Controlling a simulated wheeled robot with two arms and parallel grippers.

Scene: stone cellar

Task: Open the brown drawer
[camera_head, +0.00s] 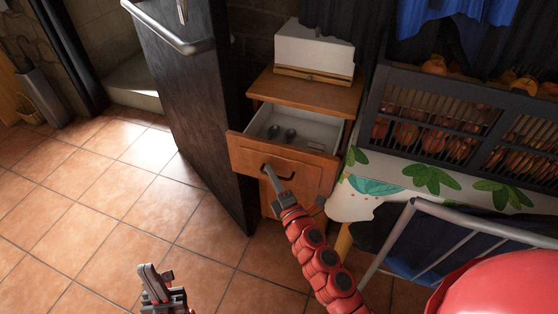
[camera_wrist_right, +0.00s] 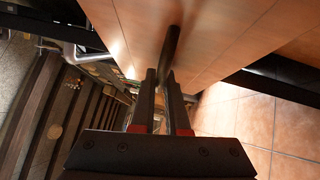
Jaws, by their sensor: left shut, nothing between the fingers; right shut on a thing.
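The brown drawer (camera_head: 297,165) is pulled out of a small wooden cabinet (camera_head: 305,92). Its pale interior shows, with a couple of small dark round items inside. My right gripper (camera_head: 270,172) is shut on the dark handle (camera_head: 284,177) on the drawer's front. In the right wrist view the fingers (camera_wrist_right: 170,75) close around the dark handle (camera_wrist_right: 172,45), against the brown drawer front (camera_wrist_right: 215,35). My left gripper (camera_head: 152,280) is at the lower left, above the tiled floor, shut and empty, away from the cabinet.
A white box (camera_head: 313,50) stands on the cabinet. A dark door (camera_head: 190,100) with a metal bar is close on the left. A dark slatted crate (camera_head: 440,125) and a leaf-patterned cloth (camera_head: 420,178) are on the right, with a metal-framed chair (camera_head: 450,215) before them. Tiled floor (camera_head: 90,210) is clear at left.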

